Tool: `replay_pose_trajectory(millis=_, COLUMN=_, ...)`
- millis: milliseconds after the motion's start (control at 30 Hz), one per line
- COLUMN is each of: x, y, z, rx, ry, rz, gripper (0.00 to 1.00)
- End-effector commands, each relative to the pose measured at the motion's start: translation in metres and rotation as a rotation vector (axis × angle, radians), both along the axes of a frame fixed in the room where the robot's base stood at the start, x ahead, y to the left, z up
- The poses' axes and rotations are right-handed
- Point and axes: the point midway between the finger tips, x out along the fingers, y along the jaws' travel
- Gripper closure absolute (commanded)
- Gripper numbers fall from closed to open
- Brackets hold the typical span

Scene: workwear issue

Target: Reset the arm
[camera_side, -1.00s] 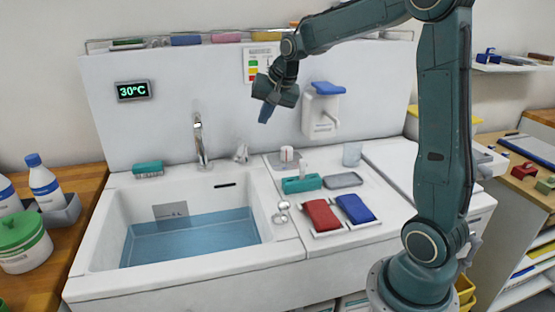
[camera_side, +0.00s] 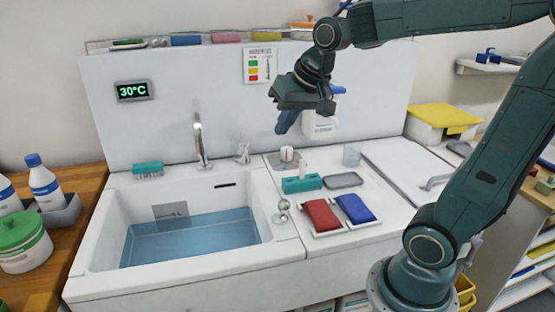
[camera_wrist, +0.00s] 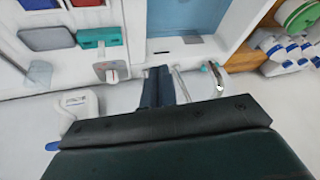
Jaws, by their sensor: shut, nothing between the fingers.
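My gripper (camera_side: 286,122) hangs in the air in front of the white back panel, above the counter to the right of the sink. Its blue fingers are shut with nothing between them. The fingers also show in the wrist view (camera_wrist: 159,88), side by side and pointing toward the counter. A white dispenser (camera_side: 318,124) with a blue top stands on the panel just behind my gripper and is partly hidden by it. In the side view my gripper touches nothing that I can see.
The sink (camera_side: 95,235) holds water, with a tap (camera_side: 200,140) behind it. A red cloth (camera_side: 321,215), a blue cloth (camera_side: 355,208), a teal box (camera_side: 301,184) and a clear cup (camera_side: 352,155) stand on the counter. Bottles (camera_side: 44,185) stand at the left.

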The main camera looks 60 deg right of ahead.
Motion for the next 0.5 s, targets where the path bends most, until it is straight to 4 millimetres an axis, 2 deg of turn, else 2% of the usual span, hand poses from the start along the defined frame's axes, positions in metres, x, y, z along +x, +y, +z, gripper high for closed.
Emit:
replay_pose_trajectory(millis=200, x=-0.053, y=0.03, z=-0.002, rx=-0.065, ry=0.0, rz=0.163, gripper=1.0)
replay_pose_trajectory(millis=500, x=-0.117, y=0.054, z=-0.019, rx=-0.142, ry=0.003, rz=0.364, gripper=1.0)
